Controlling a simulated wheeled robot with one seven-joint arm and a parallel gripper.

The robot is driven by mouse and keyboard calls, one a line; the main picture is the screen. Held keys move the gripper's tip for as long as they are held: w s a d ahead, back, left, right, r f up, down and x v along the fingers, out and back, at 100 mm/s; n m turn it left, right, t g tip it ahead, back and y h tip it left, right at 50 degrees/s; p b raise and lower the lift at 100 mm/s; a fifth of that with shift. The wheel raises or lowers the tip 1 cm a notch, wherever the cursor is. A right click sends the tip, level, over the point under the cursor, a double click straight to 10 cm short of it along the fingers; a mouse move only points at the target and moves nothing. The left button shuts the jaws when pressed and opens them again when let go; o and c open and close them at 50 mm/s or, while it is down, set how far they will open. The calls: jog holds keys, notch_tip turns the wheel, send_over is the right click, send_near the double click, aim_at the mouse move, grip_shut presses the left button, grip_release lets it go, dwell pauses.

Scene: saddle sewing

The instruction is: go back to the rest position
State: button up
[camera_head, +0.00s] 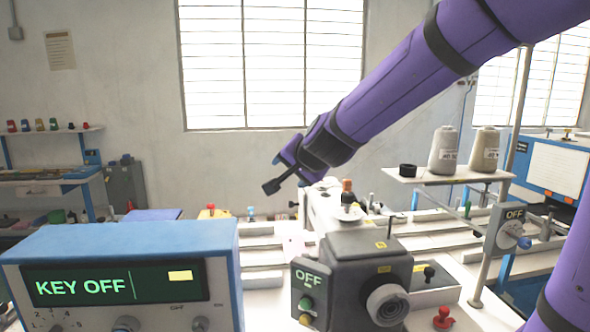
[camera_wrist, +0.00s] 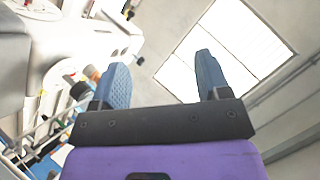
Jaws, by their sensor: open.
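My gripper (camera_wrist: 160,82) is open in the wrist view. Its two blue fingers stand apart with nothing between them. In the head view my purple arm reaches in from the upper right, and my gripper (camera_head: 281,178) hangs at its end, above and behind the dark machine head. The fingers are small and partly hidden there. A white sewing machine (camera_head: 328,208) stands just below and to the right of the gripper, apart from it as far as I can tell.
A blue control box (camera_head: 130,242) reading "KEY OFF" fills the front left. A dark motor unit (camera_head: 355,262) with an "OFF" panel stands front centre, near a red knob (camera_head: 443,318). Two thread cones (camera_head: 444,150) stand on a shelf at right. Open air lies before the window (camera_head: 272,65).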

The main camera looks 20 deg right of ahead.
dwell(0.4)
jog(key=s+d+f+n+g, duration=0.1)
jog(key=s+n, duration=0.4)
jog(key=s, duration=0.9)
jog(key=s+d+n+g, duration=0.3)
jog(key=s+n+g, duration=0.1)
jog(key=s, duration=1.1)
jog(key=shift+f+n+g, duration=0.35)
jog(key=shift+n+g, duration=0.05)
jog(key=shift+g, duration=0.4)
